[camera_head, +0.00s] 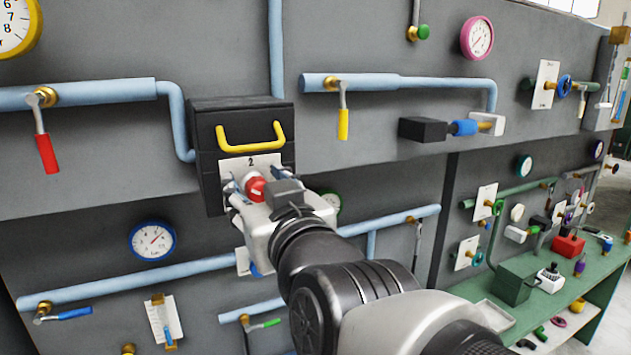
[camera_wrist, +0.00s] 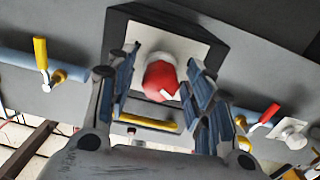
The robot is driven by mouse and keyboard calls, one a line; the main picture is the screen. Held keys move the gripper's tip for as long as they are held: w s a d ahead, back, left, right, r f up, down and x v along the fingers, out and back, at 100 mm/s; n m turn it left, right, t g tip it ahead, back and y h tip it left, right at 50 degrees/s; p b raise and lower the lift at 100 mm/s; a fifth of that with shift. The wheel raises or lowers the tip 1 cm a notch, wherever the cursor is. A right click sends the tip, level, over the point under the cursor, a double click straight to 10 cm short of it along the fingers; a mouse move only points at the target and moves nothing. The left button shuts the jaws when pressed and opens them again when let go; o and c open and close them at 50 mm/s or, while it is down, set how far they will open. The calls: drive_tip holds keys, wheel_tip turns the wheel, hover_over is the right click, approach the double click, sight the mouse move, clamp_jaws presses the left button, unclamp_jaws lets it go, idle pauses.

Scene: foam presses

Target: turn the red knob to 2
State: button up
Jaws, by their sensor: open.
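The red knob (camera_head: 255,187) sits on the white plate (camera_head: 235,166) at the front of a dark box below a yellow handle. The plate's "2" mark shows above the knob. My gripper (camera_head: 252,190) is in front of the plate, with its fingers around the knob. In the wrist view, the knob (camera_wrist: 160,78) lies between the two open blue-padded fingers of my gripper (camera_wrist: 165,72), with gaps at both sides. A small white mark shows on the knob. The plate's other markings are hidden or unreadable.
The yellow handle (camera_head: 250,136) sticks out just above my gripper. Blue pipes (camera_head: 80,95) run along the grey wall, with a red lever (camera_head: 47,153) at left and a yellow lever (camera_head: 343,123) at right. A green bench (camera_head: 560,300) with loose parts stands at lower right.

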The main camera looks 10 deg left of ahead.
drive_tip(key=shift+s, duration=0.1)
drive_tip(key=shift+c, duration=0.2)
drive_tip(key=shift+c, duration=0.7)
drive_tip(key=c, duration=0.9)
drive_tip(key=shift+m+b, duration=0.3)
drive_tip(key=shift+b, duration=0.15)
drive_tip(key=shift+f+m+b, duration=0.1)
drive_tip(key=shift+m+b, duration=0.9)
drive_tip(key=shift+b, duration=0.05)
drive_tip(key=m+b, duration=0.1)
drive_tip(key=m, duration=0.1)
drive_tip(key=shift+d+m+b, duration=0.1)
drive_tip(key=shift+m+b, duration=0.2)
drive_tip(key=shift+b, duration=0.1)
drive_tip(key=m+b, duration=0.2)
drive_tip(key=m, duration=0.4)
drive_tip(key=shift+m, duration=0.4)
